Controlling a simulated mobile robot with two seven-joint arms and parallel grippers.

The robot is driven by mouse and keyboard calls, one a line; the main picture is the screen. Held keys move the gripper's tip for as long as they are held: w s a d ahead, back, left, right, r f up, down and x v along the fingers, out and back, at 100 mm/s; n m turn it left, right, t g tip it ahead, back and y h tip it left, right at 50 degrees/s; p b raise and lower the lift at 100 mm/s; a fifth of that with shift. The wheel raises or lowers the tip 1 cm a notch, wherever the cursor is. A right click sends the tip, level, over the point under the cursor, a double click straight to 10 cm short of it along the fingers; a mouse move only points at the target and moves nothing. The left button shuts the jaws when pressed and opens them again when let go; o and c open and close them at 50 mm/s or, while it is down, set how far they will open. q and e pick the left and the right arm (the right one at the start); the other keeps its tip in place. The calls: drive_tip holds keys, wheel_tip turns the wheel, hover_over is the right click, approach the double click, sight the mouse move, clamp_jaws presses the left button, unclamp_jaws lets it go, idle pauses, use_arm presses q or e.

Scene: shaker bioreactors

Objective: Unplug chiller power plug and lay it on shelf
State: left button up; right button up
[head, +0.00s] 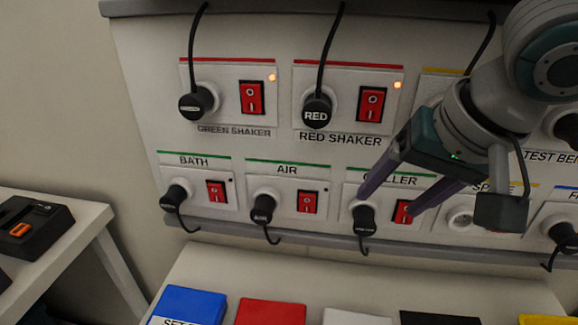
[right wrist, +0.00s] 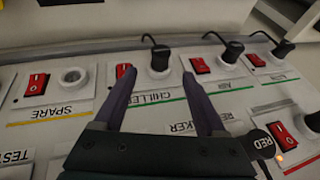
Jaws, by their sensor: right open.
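The black chiller power plug (head: 363,218) sits in its socket under the green-striped CHILLER label, with its cord hanging below. It also shows in the right wrist view (right wrist: 160,60), just beyond my fingertips. My right gripper (head: 389,208) is open and empty in front of the CHILLER panel. In the right wrist view its purple fingers (right wrist: 158,78) point at the plug, one to each side of its line. The red chiller switch (head: 402,211) is partly hidden by a finger. A grey ledge (head: 225,238) runs along the panel's lower edge. My left gripper is not in view.
The AIR plug (head: 263,208) and BATH plug (head: 175,196) are seated to the left. An empty SPARE socket (head: 460,217) is to the right. The RED SHAKER plug (head: 317,110) sits above. A white surface (head: 250,265) below holds several coloured blocks.

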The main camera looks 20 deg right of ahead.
sight(369, 219)
drive_tip(key=b+x, duration=0.1)
drive_tip(key=x, duration=0.6)
drive_tip(key=shift+w+f, duration=0.15)
drive_tip(key=shift+f, duration=0.2)
clamp_jaws()
drive_tip(key=shift+a, duration=0.15)
drive_tip(key=shift+s+a+p, duration=0.25)
drive_tip(key=shift+s+p, duration=0.3)
drive_tip(key=shift+p, duration=0.2)
drive_tip(key=shift+s+a, duration=0.1)
drive_tip(key=shift+s, duration=0.05)
